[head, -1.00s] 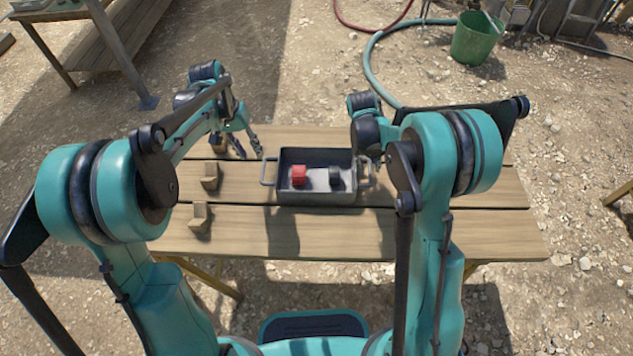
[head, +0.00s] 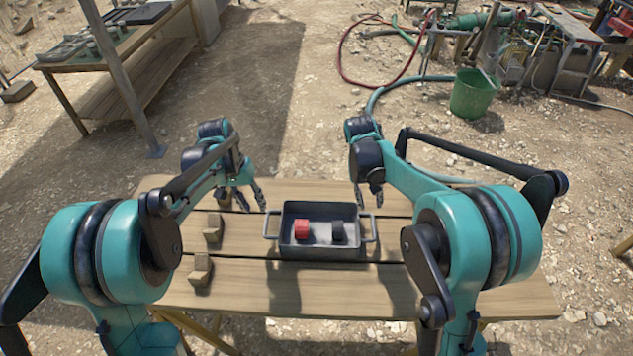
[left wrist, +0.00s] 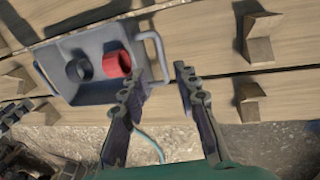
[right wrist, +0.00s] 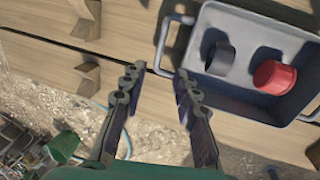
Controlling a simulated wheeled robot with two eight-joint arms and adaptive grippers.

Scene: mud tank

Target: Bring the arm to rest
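A grey metal tray (head: 320,254) with two side handles sits on the wooden table. In it lie a red cylindrical piece (head: 302,229) and a dark grey one (head: 339,232), side by side and apart. Both also show in the left wrist view, red (left wrist: 117,64) and dark (left wrist: 80,69). My left gripper (head: 248,197) is open and empty above the table, left of the tray's far corner. Its fingers are apart in the left wrist view (left wrist: 160,72). My right gripper (head: 369,196) is open and empty near the tray's far right corner; its spread fingers show in the right wrist view (right wrist: 158,72).
Wooden angled blocks (head: 213,228) and (head: 201,268) stand on the table left of the tray; another is partly hidden behind my left gripper. The table's front planks (head: 345,290) are clear. A green bucket (head: 474,94), hoses and another table (head: 125,50) are beyond, on gravel.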

